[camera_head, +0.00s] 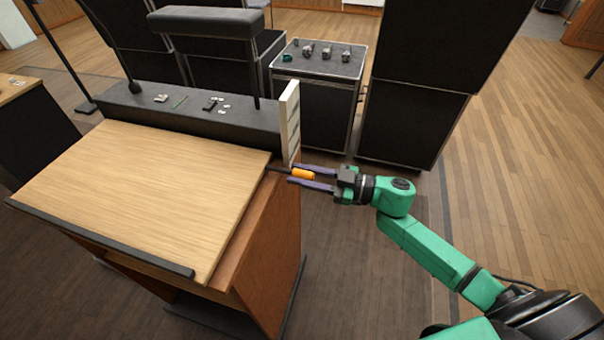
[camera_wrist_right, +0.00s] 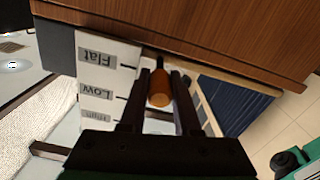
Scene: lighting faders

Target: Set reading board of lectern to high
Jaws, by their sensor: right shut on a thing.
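The lectern's pale wooden reading board (camera_head: 140,190) lies at a shallow slope, with a dark lip along its front edge. An orange handle (camera_head: 303,174) sticks out at the lectern's back right side; it also shows in the wrist view (camera_wrist_right: 159,92). My right gripper (camera_head: 300,178) is shut on the orange handle, with a finger on either side. A white label plate (camera_head: 288,122) stands beside it. In the wrist view, the plate (camera_wrist_right: 108,75) reads "Flat" and "Low", and a third label is partly hidden. The handle appears nearer "Flat", but I cannot tell its exact mark. My left gripper is not in view.
The lectern's brown side panel (camera_head: 268,265) stands below the board. A grey ledge (camera_head: 195,112) behind it holds small items and a padded bar (camera_head: 205,22). A black case (camera_head: 318,98) with several knobs and tall black boxes (camera_head: 415,90) stand behind. The floor at right is clear.

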